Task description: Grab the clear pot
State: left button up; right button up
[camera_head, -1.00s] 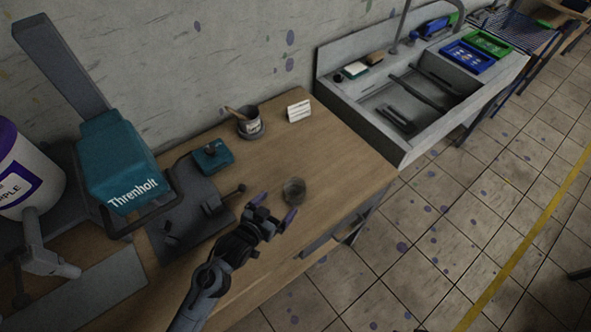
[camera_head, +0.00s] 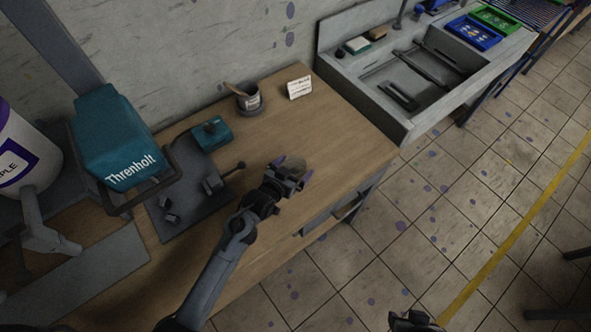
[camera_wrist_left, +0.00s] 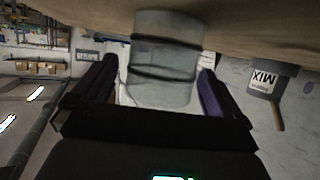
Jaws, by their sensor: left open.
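The clear pot (camera_head: 297,162) stands on the wooden bench and is hard to make out against it in the head view. In the left wrist view the clear pot (camera_wrist_left: 164,58) is a see-through ribbed cylinder, between the two fingers. My left gripper (camera_head: 291,169) is open, its purple-tipped fingers on either side of the pot. A gap shows between the pot and each finger. My right gripper (camera_head: 413,321) shows only in part at the bottom edge; its jaws are unclear.
A grey MIX cup (camera_head: 248,98) with a stick stands at the back, beside a white card (camera_head: 298,87). A teal block (camera_head: 211,134) and a grey plate with a lever are left of the gripper. The teal Threnholt machine (camera_head: 118,140) is further left. A sink (camera_head: 420,75) adjoins the bench.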

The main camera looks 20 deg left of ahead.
pick_arm(q)
jog(key=shift+w+f, duration=0.2)
jog(key=shift+w, duration=0.2)
jog(key=c, duration=1)
jog(key=shift+o, duration=0.2)
jog(key=shift+r, duration=0.1)
